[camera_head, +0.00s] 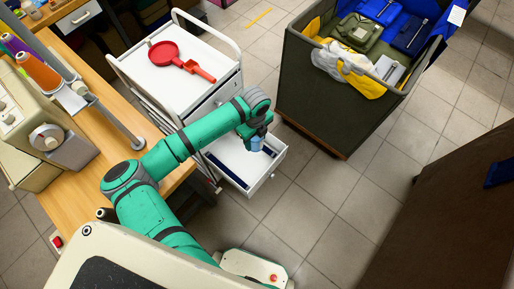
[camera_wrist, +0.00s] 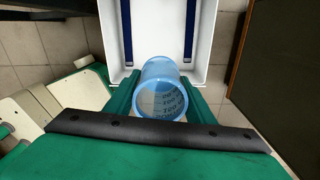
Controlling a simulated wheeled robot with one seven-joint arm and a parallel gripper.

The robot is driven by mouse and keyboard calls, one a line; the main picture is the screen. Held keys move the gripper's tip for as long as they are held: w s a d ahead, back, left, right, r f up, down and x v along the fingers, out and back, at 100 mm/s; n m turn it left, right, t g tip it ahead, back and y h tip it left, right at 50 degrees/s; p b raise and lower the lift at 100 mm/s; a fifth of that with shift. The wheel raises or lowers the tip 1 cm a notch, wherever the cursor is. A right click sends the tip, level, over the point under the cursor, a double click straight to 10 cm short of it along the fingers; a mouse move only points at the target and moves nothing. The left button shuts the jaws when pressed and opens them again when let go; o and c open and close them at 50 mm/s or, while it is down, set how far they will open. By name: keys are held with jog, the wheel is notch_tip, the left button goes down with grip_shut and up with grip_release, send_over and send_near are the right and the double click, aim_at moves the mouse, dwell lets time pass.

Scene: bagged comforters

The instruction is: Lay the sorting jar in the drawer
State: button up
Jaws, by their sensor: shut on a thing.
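The sorting jar (camera_wrist: 160,88) is a clear blue cylinder with dark markings, seen in the wrist view between the two fingers of my gripper (camera_wrist: 160,95). My gripper is shut on it. In the head view the jar (camera_head: 257,143) shows as a small blue piece under my wrist, over the open drawer (camera_head: 268,172). The drawer is white and pulled out from the white cart. In the wrist view the drawer (camera_wrist: 205,45) lies beyond the jar, with dark blue strips along its inside. I cannot tell whether the jar touches the drawer floor.
A large dark bin (camera_head: 330,105) with bags and cloth stands right of the cart. A wooden table (camera_head: 120,145) with a sewing machine is at left.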

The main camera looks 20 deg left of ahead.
aim_at(257, 149)
jog(key=f, duration=0.3)
jog(key=s+d+f, duration=0.1)
jog(key=f, duration=0.1)
jog(key=shift+f, duration=1.35)
